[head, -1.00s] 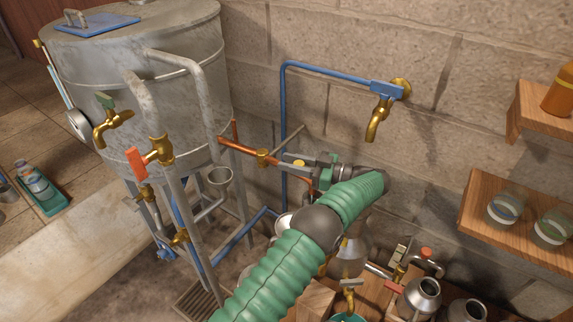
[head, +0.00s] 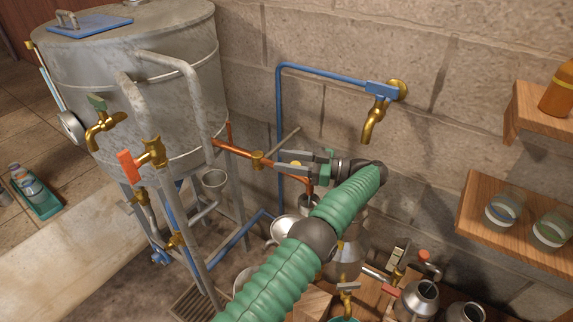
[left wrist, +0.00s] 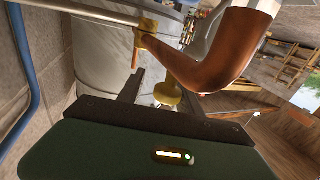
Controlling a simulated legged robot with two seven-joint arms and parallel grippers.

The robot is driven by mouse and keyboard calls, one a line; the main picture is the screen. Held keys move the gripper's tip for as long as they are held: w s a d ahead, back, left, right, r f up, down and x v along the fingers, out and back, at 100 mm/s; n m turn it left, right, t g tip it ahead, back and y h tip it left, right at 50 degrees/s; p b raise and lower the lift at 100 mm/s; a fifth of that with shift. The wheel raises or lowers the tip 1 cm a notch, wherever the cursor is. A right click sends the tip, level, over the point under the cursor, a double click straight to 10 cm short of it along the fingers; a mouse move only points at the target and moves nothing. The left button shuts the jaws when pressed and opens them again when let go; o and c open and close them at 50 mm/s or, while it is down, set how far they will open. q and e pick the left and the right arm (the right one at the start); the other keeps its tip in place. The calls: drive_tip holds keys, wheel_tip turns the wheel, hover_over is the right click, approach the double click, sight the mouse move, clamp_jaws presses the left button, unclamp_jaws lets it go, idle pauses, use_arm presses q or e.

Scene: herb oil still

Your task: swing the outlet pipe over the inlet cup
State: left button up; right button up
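The copper outlet pipe (head: 240,150) runs from the tank's right side past a brass joint to my left gripper, where its end bends down. In the left wrist view its thick bend (left wrist: 205,62) passes close beside the fingers. My left gripper (head: 287,163) is at the pipe; its fingers stand apart, with a yellow knob (left wrist: 167,92) between them, nearer one finger. I cannot tell whether they touch it. A grey cup rim (head: 309,202) shows below the pipe's bend, partly hidden by my arm. I cannot tell which is the inlet cup. My right gripper is not in view.
The metal tank (head: 150,85) with brass taps stands left. A blue pipe (head: 279,130) and brass spout (head: 373,125) are on the wall behind. Shelves with jars (head: 500,211) are at right. Metal vessels (head: 418,297) crowd below my arm.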

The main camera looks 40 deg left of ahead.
use_arm(q)
drive_tip(key=shift+o, duration=1.1)
drive_tip(key=shift+w+a+f, duration=0.15)
drive_tip(key=shift+w+f, duration=0.1)
drive_tip(key=shift+f, duration=0.05)
drive_tip(key=shift+s, duration=0.1)
wheel_tip(320, 180, up, 4)
drive_tip(key=shift+f+p, duration=0.2)
drive_tip(key=shift+p, duration=0.15)
drive_tip(key=shift+s+d, duration=0.15)
drive_tip(key=shift+d, duration=0.15)
drive_tip(key=s+d+r, duration=0.1)
drive_tip(key=s+d, duration=0.7)
drive_tip(key=s, duration=0.4)
drive_tip(key=shift+s+d+r, duration=0.15)
drive_tip(key=shift+s+d, duration=0.25)
